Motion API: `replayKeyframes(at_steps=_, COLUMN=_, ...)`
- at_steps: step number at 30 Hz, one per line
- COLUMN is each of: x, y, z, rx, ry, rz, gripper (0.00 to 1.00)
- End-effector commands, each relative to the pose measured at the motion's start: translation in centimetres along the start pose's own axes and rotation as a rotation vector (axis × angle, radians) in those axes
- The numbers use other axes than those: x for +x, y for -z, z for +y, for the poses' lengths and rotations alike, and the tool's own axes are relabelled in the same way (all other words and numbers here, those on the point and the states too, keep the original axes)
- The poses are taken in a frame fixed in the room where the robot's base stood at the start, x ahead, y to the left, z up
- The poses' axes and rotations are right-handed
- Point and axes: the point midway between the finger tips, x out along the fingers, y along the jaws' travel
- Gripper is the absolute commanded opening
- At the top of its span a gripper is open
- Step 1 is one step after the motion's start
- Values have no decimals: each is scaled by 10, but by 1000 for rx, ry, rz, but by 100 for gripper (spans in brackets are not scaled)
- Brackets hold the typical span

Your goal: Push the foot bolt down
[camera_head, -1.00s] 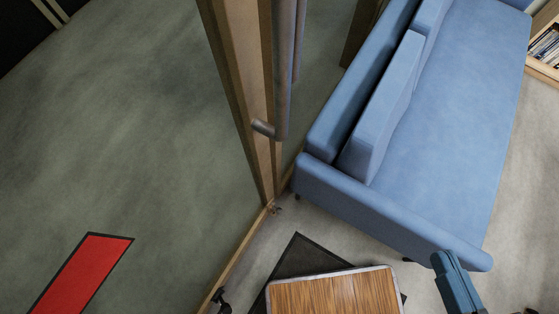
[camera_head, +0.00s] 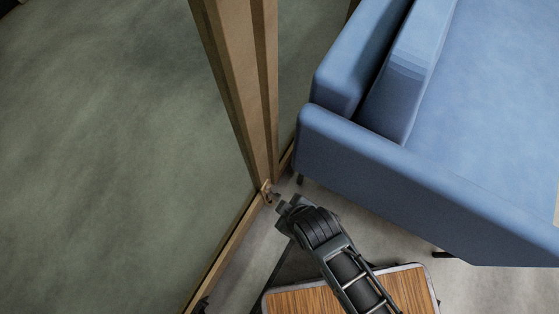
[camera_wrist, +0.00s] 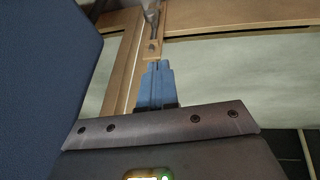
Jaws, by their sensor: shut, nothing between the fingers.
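The foot bolt (camera_head: 268,193) is a small brownish fitting low on the wooden door post, close to the floor. In the wrist view a narrow wooden-toned plate (camera_wrist: 152,48) with a small dark mark lies just beyond my fingertips; a grey metal piece shows above it. I cannot tell clearly which part is the bolt's knob. My gripper (camera_head: 285,206) is shut and empty, to the right of and slightly below the bolt in the head view, with a small gap seeming to remain. Its blue fingers are together in the wrist view (camera_wrist: 155,80).
A blue sofa (camera_head: 400,175) stands close on the right, and its side fills the left of the wrist view. A wooden-topped surface (camera_head: 300,300) lies below my arm. The wooden door post (camera_head: 240,90) rises beside the bolt.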

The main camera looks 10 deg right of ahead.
Motion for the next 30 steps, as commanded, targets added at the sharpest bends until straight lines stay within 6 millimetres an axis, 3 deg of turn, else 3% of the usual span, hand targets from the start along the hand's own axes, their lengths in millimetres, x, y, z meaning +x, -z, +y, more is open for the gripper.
replayKeyframes(at_steps=1, x=24, y=0, z=1, rx=-34, ry=12, rz=-23, gripper=0)
replayKeyframes(at_steps=4, x=40, y=2, z=3, rx=-80, ry=31, rz=-61, gripper=0)
replayKeyframes(at_steps=20, x=49, y=3, z=4, rx=-109, ry=44, rz=-86, gripper=0)
replayKeyframes(at_steps=26, x=74, y=0, z=3, rx=-109, ry=44, rz=-86, gripper=0)
replayKeyframes(at_steps=30, x=102, y=-3, z=2, rx=-109, ry=44, rz=-86, gripper=0)
